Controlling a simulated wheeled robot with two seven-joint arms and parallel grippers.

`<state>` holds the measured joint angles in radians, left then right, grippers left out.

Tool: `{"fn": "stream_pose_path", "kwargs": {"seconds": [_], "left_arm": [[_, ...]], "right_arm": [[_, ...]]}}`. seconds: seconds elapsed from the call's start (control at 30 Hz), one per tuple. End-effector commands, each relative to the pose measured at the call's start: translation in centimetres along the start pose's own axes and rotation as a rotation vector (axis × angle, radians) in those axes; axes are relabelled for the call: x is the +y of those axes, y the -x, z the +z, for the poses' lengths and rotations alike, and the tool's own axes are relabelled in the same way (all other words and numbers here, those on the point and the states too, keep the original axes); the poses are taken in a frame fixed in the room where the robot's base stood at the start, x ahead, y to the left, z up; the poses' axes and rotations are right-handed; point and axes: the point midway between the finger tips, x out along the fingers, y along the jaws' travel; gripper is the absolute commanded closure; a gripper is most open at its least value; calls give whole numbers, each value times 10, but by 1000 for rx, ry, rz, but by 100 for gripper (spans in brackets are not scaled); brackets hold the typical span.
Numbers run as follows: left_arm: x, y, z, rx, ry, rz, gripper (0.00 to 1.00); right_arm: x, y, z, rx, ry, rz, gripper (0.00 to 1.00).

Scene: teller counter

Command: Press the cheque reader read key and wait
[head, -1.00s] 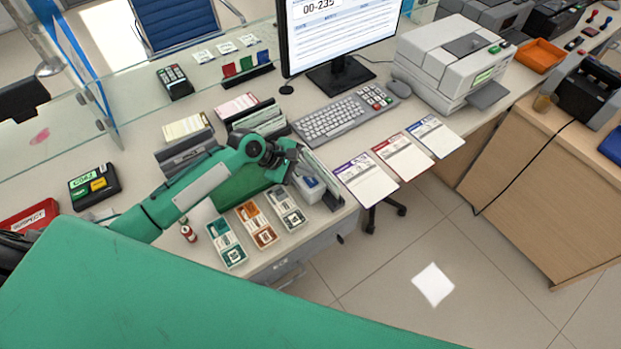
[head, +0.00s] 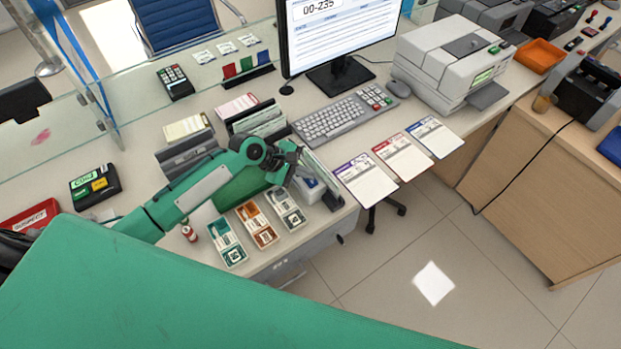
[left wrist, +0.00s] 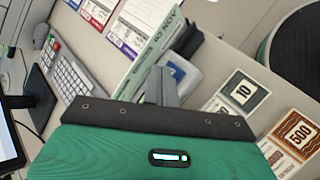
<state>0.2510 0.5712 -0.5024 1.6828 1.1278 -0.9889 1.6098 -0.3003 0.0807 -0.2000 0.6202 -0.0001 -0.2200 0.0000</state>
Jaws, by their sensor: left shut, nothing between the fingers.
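A small pale grey device with a blue patch (head: 308,186), apparently the cheque reader, stands at the counter's front edge. A pale green cheque-like slip (head: 322,172) stands upright along its far side, in or beside a dark holder. The device (left wrist: 184,74) and slip (left wrist: 150,48) also show in the left wrist view. I cannot make out a read key or any lit sign on it. My left gripper (head: 294,160) is shut and empty, just above and beside the device; its fingers (left wrist: 161,84) overlap it in the wrist view, so contact is unclear. My right gripper is not in view.
Banknote trays (head: 255,222) lie left of the device. Upright slip racks (head: 188,152) stand behind my arm. A keyboard (head: 343,118), monitor (head: 340,75) and printer (head: 452,62) are farther back. Form pads (head: 402,155) lie along the front edge to the right.

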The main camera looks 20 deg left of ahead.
Motion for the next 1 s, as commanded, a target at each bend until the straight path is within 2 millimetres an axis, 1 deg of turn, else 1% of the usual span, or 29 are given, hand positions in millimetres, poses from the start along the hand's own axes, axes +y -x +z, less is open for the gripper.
{"fn": "stream_pose_path", "kwargs": {"seconds": [1.0], "left_arm": [[-5, -7, -4, 0, 0, -1, 100]], "right_arm": [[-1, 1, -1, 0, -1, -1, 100]]}}
